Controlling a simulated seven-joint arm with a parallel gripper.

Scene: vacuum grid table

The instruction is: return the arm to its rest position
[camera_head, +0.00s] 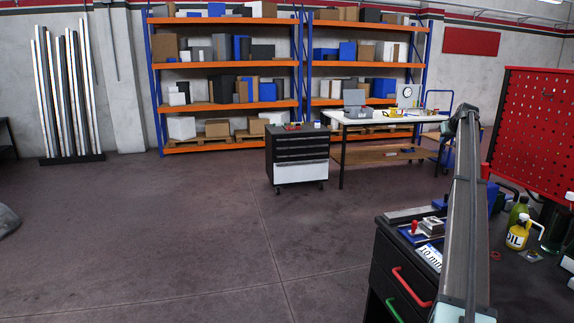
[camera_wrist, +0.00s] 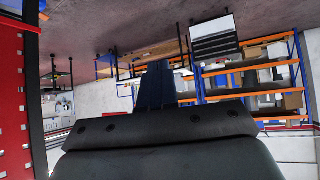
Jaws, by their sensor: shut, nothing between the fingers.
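My gripper (camera_wrist: 157,68) shows in the wrist view as a dark body across the bottom with blue-black fingers standing up from its middle. The fingers are together and nothing shows between them. The wrist view is upside down, with the floor at the top, and no object is close in front of the fingers. In the head view a long grey link of my arm (camera_head: 466,190) stands up at the right, over the workbench. I cannot make out the gripper in that view.
A dark workbench (camera_head: 378,268) with a red drawer handle, an oil can (camera_head: 520,233) and several small tools lies beside my arm. A red perforated panel (camera_head: 537,125) rises behind it. Shelves (camera_head: 225,106), a drawer cart (camera_head: 298,157) and a white table stand farther back.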

